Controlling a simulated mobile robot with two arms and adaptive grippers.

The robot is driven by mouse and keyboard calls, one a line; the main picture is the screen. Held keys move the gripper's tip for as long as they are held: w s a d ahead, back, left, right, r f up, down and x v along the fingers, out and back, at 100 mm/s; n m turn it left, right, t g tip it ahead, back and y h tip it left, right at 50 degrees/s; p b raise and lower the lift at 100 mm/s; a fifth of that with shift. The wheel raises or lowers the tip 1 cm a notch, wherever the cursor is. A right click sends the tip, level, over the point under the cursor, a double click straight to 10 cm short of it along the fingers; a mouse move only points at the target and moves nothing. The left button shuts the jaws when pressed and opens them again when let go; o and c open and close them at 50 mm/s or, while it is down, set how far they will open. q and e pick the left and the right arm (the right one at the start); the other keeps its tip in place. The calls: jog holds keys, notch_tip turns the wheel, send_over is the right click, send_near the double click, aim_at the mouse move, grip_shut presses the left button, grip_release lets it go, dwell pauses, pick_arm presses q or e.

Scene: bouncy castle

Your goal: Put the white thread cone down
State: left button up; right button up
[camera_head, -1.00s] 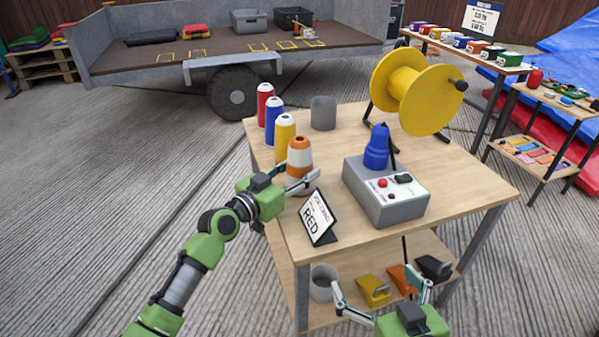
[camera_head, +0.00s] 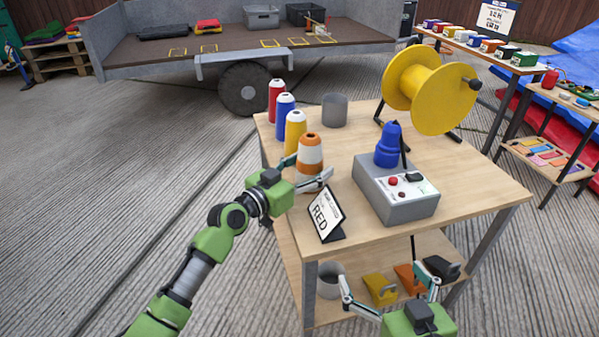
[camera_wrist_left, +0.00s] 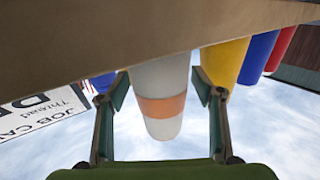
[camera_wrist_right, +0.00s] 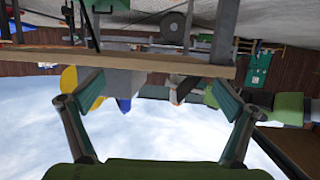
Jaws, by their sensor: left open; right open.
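The white thread cone, with orange bands (camera_head: 310,158), stands upright on the wooden workbench (camera_head: 460,185) near its left edge. It also shows upside down in the left wrist view (camera_wrist_left: 160,80). My left gripper (camera_head: 306,174) is open, with one finger on each side of the cone; narrow gaps show beside it in the left wrist view. My right gripper (camera_head: 393,296) is open and empty, low in front of the bench's lower shelf (camera_head: 340,312).
Yellow (camera_head: 295,132), blue (camera_head: 285,106) and red (camera_head: 276,98) cones stand in a row behind. A "RED" job card (camera_head: 325,214), a grey box with a blue spool (camera_head: 396,188), a grey cup (camera_head: 334,110) and a yellow reel (camera_head: 430,92) share the bench.

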aim_at(301, 171)
pick_arm(q)
jog(key=p+v, duration=0.1)
jog(key=v, duration=0.2)
jog(key=shift+s+a+r, duration=0.1)
jog(key=shift+s+a, duration=0.2)
jog(key=v, duration=0.8)
jog(key=shift+p, duration=0.35)
pick_arm(e)
jog(key=s+d+f+g+h, duration=0.1)
jog(key=s+d+f+g, duration=0.1)
jog(key=s+f+g, duration=0.2)
notch_tip(301, 171, down, 4)
jog(key=shift+s+d+r+g, duration=0.15)
jog(key=shift+s+d+g, duration=0.2)
jog(key=shift+s, duration=0.55)
pick_arm(q)
jog(key=shift+s, duration=0.1)
pick_arm(e)
jog(key=shift+a, duration=0.1)
